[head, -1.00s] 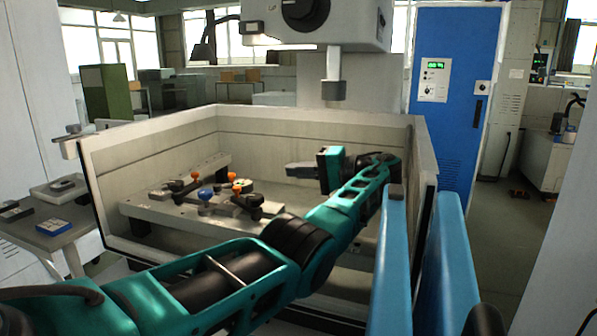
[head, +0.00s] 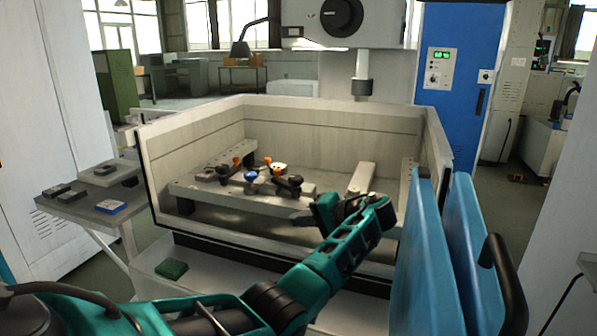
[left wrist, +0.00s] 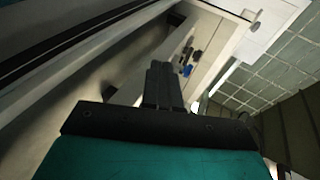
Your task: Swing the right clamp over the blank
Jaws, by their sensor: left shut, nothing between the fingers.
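Inside the tank, a pale work bench (head: 205,192) carries a few dark clamps with orange knobs. The right clamp (head: 289,183) is a dark arm lying right of a blue knob (head: 251,176). A small pale piece (head: 279,167), perhaps the blank, sits behind it; I cannot tell whether the clamp's arm lies over it. My right gripper is not in view.
The tank's pale walls (head: 190,143) surround the bench. Blue door panels (head: 428,255) stand at the right front. The machine head (head: 362,88) hangs above the rear. A side table (head: 75,208) with small blocks is left. A green pad (head: 172,269) lies in front.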

